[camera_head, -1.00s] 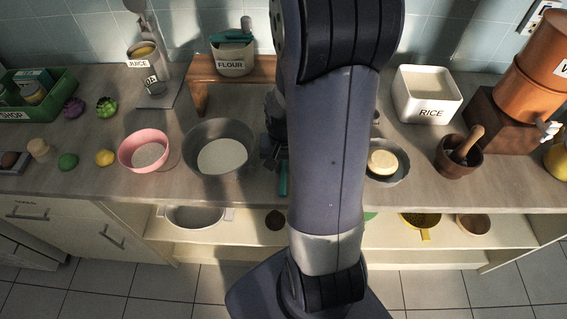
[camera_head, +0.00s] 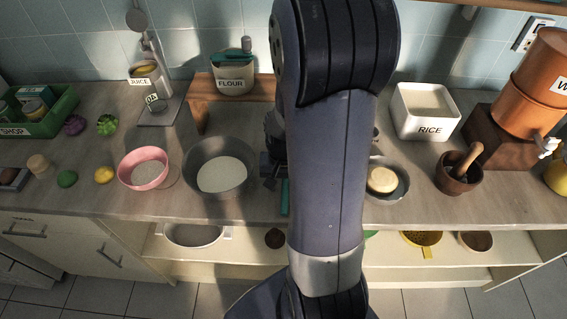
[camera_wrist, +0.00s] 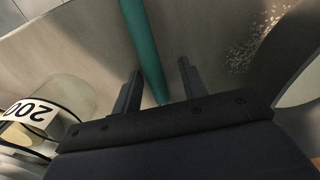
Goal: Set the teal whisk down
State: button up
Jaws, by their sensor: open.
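The teal whisk (camera_head: 284,197) shows as a short strip near the counter's front edge, just left of my arm; the rest is hidden behind the arm. In the wrist view its teal handle (camera_wrist: 148,48) runs between my fingers and appears to lie on the counter. My gripper (camera_wrist: 160,68) is open, with one finger on each side of the handle and gaps visible on both sides. In the head view my gripper (camera_head: 270,168) is dark and partly hidden by my arm, right of the grey bowl.
The grey bowl (camera_head: 245,160) stands close left of my gripper, and a pink bowl (camera_head: 143,181) farther left. A plate (camera_head: 402,186) with a round yellowish item is right of my arm. A clear vessel marked 200 (camera_wrist: 62,95) and pale specks (camera_wrist: 255,38) show in the wrist view.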

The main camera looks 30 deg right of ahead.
notch_tip(320, 180, up, 11)
jog(key=shift+f, duration=0.15)
dwell(0.4)
dwell(0.4)
notch_tip(320, 180, down, 11)
jog(key=shift+r, duration=0.1)
dwell(0.3)
dwell(1.0)
